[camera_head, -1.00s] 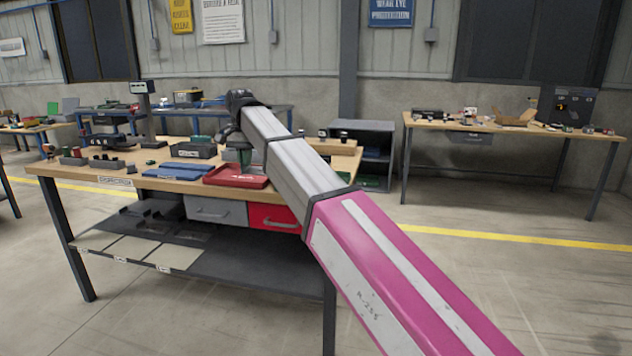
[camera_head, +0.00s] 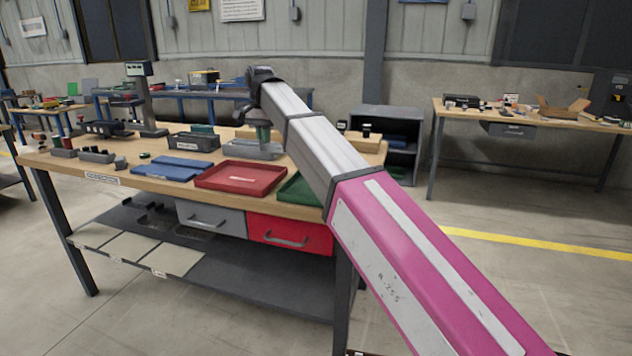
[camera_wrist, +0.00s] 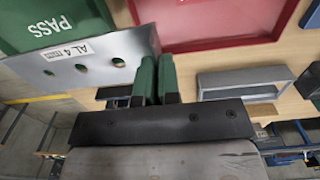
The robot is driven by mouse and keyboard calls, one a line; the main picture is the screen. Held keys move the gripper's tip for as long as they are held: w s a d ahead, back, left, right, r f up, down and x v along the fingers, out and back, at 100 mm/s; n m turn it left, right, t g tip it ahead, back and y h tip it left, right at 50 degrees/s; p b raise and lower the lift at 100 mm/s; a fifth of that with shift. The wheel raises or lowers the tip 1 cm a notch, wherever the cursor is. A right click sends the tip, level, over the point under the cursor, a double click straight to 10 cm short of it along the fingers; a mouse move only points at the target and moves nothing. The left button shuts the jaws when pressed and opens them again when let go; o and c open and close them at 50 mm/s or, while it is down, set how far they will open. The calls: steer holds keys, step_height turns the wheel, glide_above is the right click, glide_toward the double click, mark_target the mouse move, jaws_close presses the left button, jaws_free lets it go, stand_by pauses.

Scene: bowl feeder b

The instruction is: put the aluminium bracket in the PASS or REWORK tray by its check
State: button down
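The aluminium bracket (camera_wrist: 95,62) is a grey metal piece with round holes and a white "AL 4" label.
Blue flat trays (camera_head: 180,167) and a dark labelled bin (camera_head: 194,140) stand left of the red tray. A grey open box (camera_wrist: 245,83) shows in the wrist view. A post with a display (camera_head: 140,90) rises at the bench's back left. Floor to the right is open.

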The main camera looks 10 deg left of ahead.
glide_above(297, 187)
step_height(297, 187, down, 7)
steer(key=shift+r, duration=0.2)
steer(key=shift+f, duration=2.05)
steer(key=shift+f, duration=0.2)
steer(key=c, duration=1.6)
jaws_free()
steer(key=shift+r, duration=0.1)
step_height(297, 187, up, 11)
steer(key=shift+a+r, duration=0.1)
steer(key=shift+r, duration=0.55)
